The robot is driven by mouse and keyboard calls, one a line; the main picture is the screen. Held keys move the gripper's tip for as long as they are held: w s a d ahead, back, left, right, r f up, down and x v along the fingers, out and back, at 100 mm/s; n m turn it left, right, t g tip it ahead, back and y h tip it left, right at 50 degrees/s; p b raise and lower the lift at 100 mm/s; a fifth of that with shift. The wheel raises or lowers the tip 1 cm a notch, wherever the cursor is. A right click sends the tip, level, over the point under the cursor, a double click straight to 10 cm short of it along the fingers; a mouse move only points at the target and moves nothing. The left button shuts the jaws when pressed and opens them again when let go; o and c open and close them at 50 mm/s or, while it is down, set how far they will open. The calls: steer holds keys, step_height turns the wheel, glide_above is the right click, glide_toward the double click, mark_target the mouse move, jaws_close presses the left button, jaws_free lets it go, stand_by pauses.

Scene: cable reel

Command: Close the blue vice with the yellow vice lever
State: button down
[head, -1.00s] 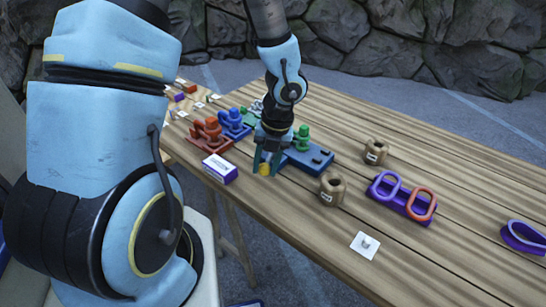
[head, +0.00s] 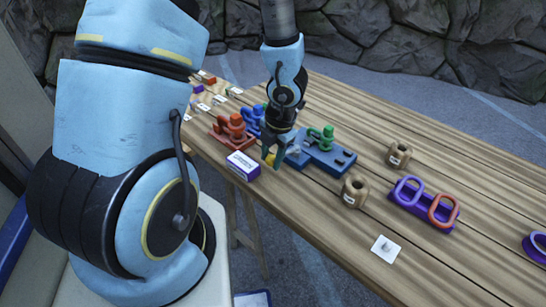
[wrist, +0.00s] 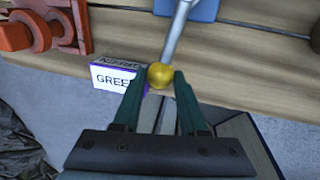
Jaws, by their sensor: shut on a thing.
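The blue vice (head: 298,155) stands near the table's front edge in the head view, partly hidden behind my gripper. A piece of blue body (wrist: 190,8) shows at the top of the wrist view. A grey metal rod, the vice lever (wrist: 176,35), comes from it toward me and ends in a yellow ball (wrist: 160,76). My gripper (wrist: 160,80) has one dark green finger on each side of the ball and is shut on it. In the head view my gripper (head: 272,158) points down over the front edge, with the yellow ball (head: 269,159) between its fingers.
A white and purple box (head: 242,165) stands just left of my gripper. Red (head: 230,130) and blue (head: 252,119) fixtures stand behind it. A green fitting (head: 322,138) is to the right, then a brown spool (head: 354,190) and a purple holder with loops (head: 425,208).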

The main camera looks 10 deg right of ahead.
steer(key=shift+w, duration=0.15)
steer(key=shift+c, duration=2.3)
jaws_free()
step_height(320, 180, up, 11)
steer(key=s+d+p, duration=0.1)
steer(key=p, duration=0.1)
steer(key=shift+s+f, duration=0.2)
steer(key=shift+s, duration=0.15)
steer(key=w+a+r+m+h+b, duration=0.1)
steer(key=a+m+b, duration=0.4)
steer(key=a+m, duration=1.2)
steer(key=r+m, duration=0.1)
steer(key=m, duration=0.8)
steer(key=shift+w+r+m+h, duration=0.2)
steer(key=shift+w+m+h, duration=0.05)
steer(key=shift+m+h, duration=0.05)
